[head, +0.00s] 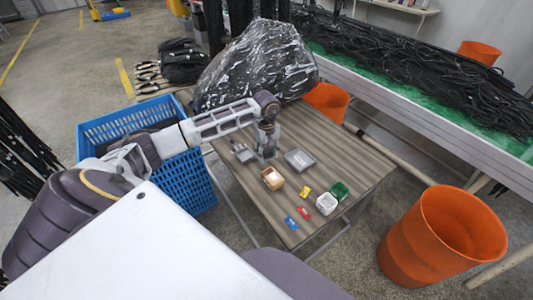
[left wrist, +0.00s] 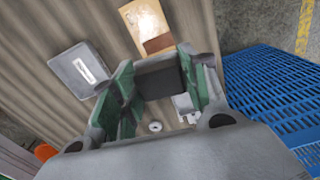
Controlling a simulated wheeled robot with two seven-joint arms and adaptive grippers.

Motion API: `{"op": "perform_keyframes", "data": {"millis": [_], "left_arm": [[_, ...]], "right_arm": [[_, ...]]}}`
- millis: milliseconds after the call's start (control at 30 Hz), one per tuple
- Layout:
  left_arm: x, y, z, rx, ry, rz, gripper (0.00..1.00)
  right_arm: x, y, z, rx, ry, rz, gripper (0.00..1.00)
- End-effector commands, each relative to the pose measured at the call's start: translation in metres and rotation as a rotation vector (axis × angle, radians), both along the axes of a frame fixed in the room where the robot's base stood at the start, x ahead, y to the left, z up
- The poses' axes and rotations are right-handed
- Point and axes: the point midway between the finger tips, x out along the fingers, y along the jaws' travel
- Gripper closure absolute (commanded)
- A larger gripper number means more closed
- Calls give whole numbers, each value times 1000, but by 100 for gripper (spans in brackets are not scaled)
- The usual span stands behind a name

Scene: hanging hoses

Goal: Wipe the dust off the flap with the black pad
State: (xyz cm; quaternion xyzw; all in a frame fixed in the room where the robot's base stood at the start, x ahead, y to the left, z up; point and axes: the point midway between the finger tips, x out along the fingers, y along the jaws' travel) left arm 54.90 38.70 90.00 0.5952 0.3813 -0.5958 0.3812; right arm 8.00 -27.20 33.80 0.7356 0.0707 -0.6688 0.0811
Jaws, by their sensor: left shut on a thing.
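My left gripper (head: 267,152) is over the back part of the table, pointing down. In the left wrist view its green-lined fingers (left wrist: 158,85) are shut on a black pad (left wrist: 159,75), held between them. A grey flat piece with a pale strip (left wrist: 82,68) lies beside the gripper; it also shows in the head view (head: 300,160). I cannot tell for certain which piece is the flap, and no dust is clear. My right gripper is out of view.
A small grey item (head: 243,152) lies left of the gripper. Yellow (head: 305,192), red (head: 305,212) and blue (head: 291,223) pieces, a white box (head: 327,203) and a green box (head: 339,189) sit at the front right. A black bag (head: 255,65) fills the back; a blue crate (head: 200,180) stands left.

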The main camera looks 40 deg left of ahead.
Motion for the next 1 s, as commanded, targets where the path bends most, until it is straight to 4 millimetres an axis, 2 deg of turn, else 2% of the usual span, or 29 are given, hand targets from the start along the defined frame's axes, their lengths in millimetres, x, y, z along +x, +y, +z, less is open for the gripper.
{"op": "perform_keyframes", "data": {"millis": [700, 1000], "left_arm": [[4, 0, 0, 0, 0, 107, 75], [4, -1, -3, 0, 0, 105, 75]], "right_arm": [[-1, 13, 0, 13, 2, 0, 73], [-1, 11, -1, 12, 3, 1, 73]]}}
